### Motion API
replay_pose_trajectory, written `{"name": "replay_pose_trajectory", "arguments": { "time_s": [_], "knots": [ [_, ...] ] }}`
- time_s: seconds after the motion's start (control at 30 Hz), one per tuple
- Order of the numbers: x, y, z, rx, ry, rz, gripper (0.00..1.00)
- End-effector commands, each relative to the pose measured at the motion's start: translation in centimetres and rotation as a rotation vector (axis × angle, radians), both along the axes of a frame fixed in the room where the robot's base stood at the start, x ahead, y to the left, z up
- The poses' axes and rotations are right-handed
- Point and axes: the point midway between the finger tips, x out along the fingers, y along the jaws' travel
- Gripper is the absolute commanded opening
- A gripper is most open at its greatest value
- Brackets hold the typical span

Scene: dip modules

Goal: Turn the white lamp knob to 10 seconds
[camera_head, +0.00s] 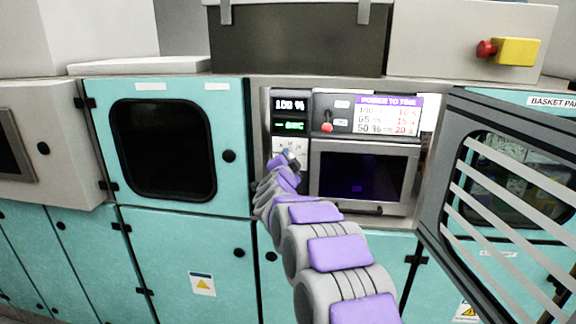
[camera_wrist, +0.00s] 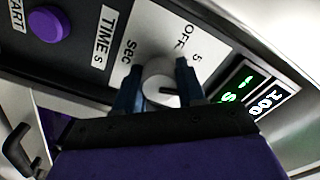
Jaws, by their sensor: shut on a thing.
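The white knob (camera_wrist: 155,71) sits on a light dial plate marked "OFF", "5" and "sec" in the wrist view. A short dark line on its face points to the right in that view. My gripper (camera_wrist: 159,86) is shut on the knob, one dark blue finger on each side. In the head view my gripper (camera_head: 291,159) reaches the panel below the small displays and hides the knob. The displays (camera_head: 290,115) show "100 %" in white and a green line too small to read surely. A "TIME s" label (camera_wrist: 104,37) is beside the dial.
A purple button (camera_wrist: 48,24) under a partly cut-off "START" label is near the knob. A power-to-time chart (camera_head: 388,115) and a red-tipped lever (camera_head: 327,127) are right of the displays. A dark-windowed chamber (camera_head: 362,175) is below. An open barred door (camera_head: 500,190) stands at right.

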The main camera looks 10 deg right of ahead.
Motion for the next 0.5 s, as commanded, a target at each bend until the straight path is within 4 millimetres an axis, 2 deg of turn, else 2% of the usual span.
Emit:
{"name": "replay_pose_trajectory", "arguments": {
  "time_s": [0.2, 0.5],
  "knots": [
    [-0.01, -0.02, -0.46, 0.117, -0.032, -0.001, 0.09],
    [0.01, -0.03, -0.52, 0.189, -0.054, 0.0, 0.09]
  ]
}}
